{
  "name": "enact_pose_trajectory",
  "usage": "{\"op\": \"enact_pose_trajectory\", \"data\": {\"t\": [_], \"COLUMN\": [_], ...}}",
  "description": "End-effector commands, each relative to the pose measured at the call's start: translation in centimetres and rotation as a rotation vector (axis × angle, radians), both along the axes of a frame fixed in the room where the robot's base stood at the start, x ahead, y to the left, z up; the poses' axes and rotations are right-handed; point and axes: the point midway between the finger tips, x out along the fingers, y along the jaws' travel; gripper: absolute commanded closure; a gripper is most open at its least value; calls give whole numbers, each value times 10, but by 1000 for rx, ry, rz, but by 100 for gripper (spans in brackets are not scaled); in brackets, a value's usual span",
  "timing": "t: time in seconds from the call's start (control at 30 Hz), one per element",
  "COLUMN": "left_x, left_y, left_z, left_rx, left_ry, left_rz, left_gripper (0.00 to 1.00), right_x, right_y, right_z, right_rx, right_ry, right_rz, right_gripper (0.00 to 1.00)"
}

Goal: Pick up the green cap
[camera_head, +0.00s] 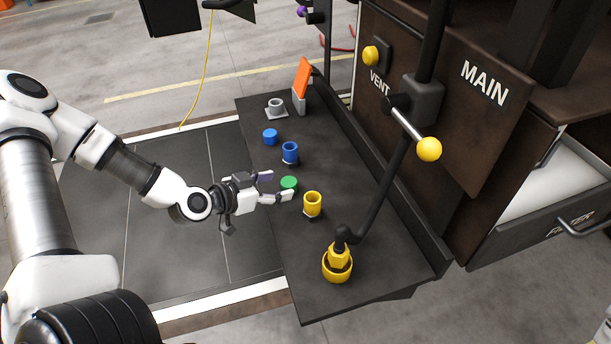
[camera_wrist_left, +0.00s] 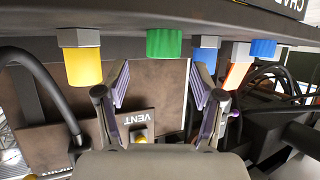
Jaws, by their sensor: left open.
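The green cap (camera_head: 289,183) sits on the dark shelf (camera_head: 350,255), between a blue fitting and a yellow fitting. My left gripper (camera_head: 280,187) is open beside it, with its fingers reaching toward the cap from the left. In the left wrist view the green cap (camera_wrist_left: 164,43) shows near the top, ahead of and between the open fingers of my left gripper (camera_wrist_left: 162,88). The picture there is turned over, so the shelf runs along the top. Nothing is held. My right gripper is not seen.
A blue fitting (camera_head: 290,152), a blue cap (camera_head: 270,136) and a yellow fitting (camera_head: 312,203) stand near the green cap. A yellow-collared pipe (camera_head: 338,262) stands at the near end. A yellow-knobbed lever (camera_head: 429,149) juts out over the shelf's right side. An orange object (camera_head: 303,78) stands at the far end.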

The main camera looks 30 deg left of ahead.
Motion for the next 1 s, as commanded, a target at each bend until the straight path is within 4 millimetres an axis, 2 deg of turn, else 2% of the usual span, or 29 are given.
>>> {"op": "enact_pose_trajectory", "data": {"t": [0.03,0.1,0.27,0.6,0.87,0.9,1.0], "left_x": [4,9,18,55,58,58,58], "left_y": [-2,-5,-8,-22,-22,-22,-22], "left_z": [-9,-11,-12,-27,-28,-28,-28], "left_rx": [5,2,1,0,-5,-5,-4], "left_ry": [0,1,3,3,3,3,2], "left_rz": [-4,-4,-3,-4,-1,-1,-1], "left_gripper": [32,32,32,32,32,46,80], "right_x": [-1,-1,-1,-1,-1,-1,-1], "right_y": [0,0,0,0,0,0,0], "right_z": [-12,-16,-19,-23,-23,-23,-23], "right_rx": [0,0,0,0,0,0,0], "right_ry": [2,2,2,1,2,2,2], "right_rz": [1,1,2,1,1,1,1], "right_gripper": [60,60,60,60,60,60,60]}}
